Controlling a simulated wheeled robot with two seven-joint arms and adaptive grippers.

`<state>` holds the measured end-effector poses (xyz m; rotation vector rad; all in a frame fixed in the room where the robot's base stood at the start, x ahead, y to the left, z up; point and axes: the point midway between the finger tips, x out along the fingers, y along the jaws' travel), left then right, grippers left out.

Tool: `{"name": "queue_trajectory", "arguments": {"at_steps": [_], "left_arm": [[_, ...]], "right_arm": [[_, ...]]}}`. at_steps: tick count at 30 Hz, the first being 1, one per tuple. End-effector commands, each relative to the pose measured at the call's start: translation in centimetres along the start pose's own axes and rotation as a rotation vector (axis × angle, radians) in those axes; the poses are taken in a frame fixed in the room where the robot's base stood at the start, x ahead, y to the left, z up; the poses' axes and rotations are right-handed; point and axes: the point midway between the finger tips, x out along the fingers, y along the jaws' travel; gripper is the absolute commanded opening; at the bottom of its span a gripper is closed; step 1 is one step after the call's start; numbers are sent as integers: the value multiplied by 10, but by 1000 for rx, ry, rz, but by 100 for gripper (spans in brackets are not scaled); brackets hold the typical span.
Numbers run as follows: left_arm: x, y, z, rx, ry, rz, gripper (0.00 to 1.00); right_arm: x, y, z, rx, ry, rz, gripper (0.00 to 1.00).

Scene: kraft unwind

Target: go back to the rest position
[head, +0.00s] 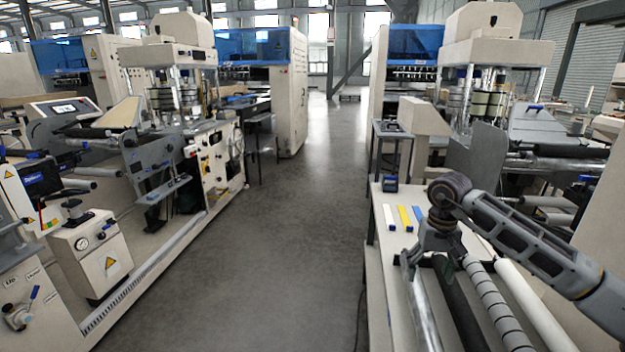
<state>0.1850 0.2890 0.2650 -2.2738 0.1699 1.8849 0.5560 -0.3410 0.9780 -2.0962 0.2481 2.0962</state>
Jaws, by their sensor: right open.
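My right arm comes in from the right edge and bends down at the wrist. My right gripper (432,260) points down over the near right bench (386,265), above the rollers lying there. Its jaws are open, and I see nothing held between them. How far its fingertips are from the rollers is hard to tell. My left gripper is not in view.
A small dark box (390,184) stands behind. Machines line both sides; the grey aisle (290,240) between is clear.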

Motion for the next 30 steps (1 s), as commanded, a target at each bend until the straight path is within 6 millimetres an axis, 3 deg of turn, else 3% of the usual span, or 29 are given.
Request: {"name": "queue_trajectory", "arguments": {"at_steps": [21,30], "left_arm": [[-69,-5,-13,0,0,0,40],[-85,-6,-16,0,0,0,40]], "right_arm": [[-70,0,0,0,0,0,72],[-87,0,0,0,0,0,72]]}}
